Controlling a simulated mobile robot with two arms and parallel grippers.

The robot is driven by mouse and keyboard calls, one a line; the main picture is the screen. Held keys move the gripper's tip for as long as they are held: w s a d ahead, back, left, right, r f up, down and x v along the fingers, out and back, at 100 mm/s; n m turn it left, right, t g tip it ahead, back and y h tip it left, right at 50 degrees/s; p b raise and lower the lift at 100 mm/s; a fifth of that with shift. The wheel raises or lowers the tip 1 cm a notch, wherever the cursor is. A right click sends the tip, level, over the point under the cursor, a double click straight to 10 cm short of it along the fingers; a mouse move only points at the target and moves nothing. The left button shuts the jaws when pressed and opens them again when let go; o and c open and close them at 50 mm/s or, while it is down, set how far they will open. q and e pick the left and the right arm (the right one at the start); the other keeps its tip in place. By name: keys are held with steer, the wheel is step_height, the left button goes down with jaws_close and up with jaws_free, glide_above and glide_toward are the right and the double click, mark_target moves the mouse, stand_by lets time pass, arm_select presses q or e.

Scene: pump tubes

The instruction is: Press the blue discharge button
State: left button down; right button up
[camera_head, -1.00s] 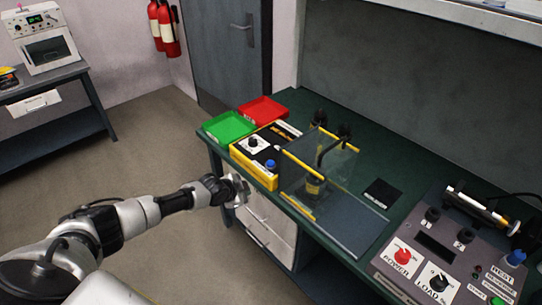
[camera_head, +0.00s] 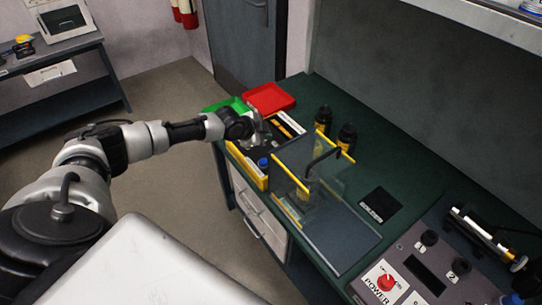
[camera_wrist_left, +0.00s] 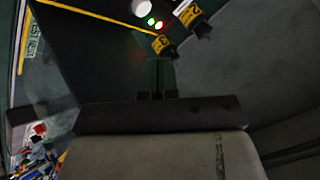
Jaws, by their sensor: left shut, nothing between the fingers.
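A small blue button (camera_head: 263,163) sits on the top of a yellow-edged box (camera_head: 246,167) near the table's left front edge. A second blue knob (camera_head: 512,298) shows at the bottom right on a grey control panel; its label cannot be read. My left gripper (camera_head: 262,143) is over the yellow-edged box, just behind the near blue button in the head view, and hides part of the box top. Its shut fingers (camera_wrist_left: 157,70) show in the left wrist view, empty. Contact with the box cannot be told. My right gripper is out of view.
Green tray (camera_head: 222,105) and red tray (camera_head: 268,98) stand behind the box. A clear shield with yellow edges (camera_head: 291,203) stands right of it, with two dark bottles (camera_head: 346,138) behind. The control panel (camera_head: 410,262) has a red power knob (camera_head: 387,282).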

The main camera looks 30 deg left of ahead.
mark_target(264, 162)
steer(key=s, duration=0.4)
arm_select(q)
steer(key=f+b, duration=0.1)
steer(key=f, duration=0.1)
steer(key=f+b, duration=0.1)
steer(key=shift+s+a+b, duration=0.1)
steer(key=shift+s+b, duration=0.15)
steer(key=shift+b, duration=0.1)
step_height(264, 162, down, 5)
steer(key=b, duration=0.4)
steer(key=shift+f, duration=0.3)
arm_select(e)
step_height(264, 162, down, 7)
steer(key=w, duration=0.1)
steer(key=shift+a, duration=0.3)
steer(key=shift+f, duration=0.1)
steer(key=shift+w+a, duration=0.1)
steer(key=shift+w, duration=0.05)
arm_select(q)
steer(key=shift+f+b, duration=0.45)
steer(key=shift+b, duration=0.25)
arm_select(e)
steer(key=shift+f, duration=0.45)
